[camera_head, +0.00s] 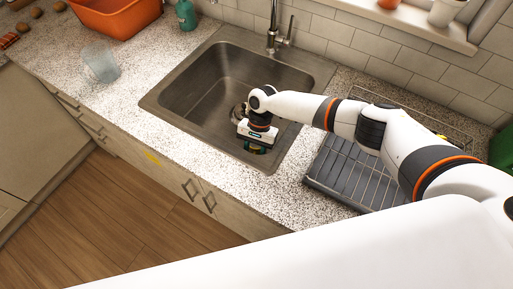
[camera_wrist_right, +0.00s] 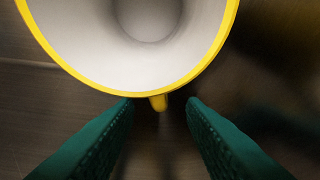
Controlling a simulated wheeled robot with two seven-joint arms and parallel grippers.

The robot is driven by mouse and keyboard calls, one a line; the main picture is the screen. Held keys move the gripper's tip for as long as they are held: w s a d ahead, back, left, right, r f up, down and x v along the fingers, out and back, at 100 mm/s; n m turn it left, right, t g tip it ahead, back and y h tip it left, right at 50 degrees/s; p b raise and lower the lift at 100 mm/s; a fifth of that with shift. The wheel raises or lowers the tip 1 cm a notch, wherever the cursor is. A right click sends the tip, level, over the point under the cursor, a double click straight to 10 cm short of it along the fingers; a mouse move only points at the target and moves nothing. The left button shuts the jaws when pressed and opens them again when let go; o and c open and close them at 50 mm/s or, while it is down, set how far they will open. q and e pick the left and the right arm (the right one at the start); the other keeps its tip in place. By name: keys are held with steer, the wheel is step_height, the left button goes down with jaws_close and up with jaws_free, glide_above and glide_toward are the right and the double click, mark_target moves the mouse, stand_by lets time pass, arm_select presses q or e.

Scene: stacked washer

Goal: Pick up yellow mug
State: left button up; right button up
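The yellow mug (camera_wrist_right: 150,85) fills the upper part of the right wrist view, seen from above into its pale interior, with a bright yellow rim. Its yellow handle (camera_wrist_right: 158,103) points toward my right gripper (camera_wrist_right: 158,106). The gripper is open, with one green finger on each side of the handle's line and visible gaps to both. In the head view my right gripper (camera_head: 256,149) is down in the sink (camera_head: 205,75), near its front right side. The mug cannot be made out there, hidden by my wrist. My left gripper is not in view.
A wire drying rack (camera_head: 340,172) stands right of the sink, under my right arm. The faucet (camera_head: 273,30) is behind the sink. A clear glass (camera_head: 101,64), orange tub (camera_head: 117,15) and green bottle (camera_head: 186,14) are on the left counter. The sink walls surround my gripper.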

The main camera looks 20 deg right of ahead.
jaws_close()
steer(key=shift+r, duration=0.1)
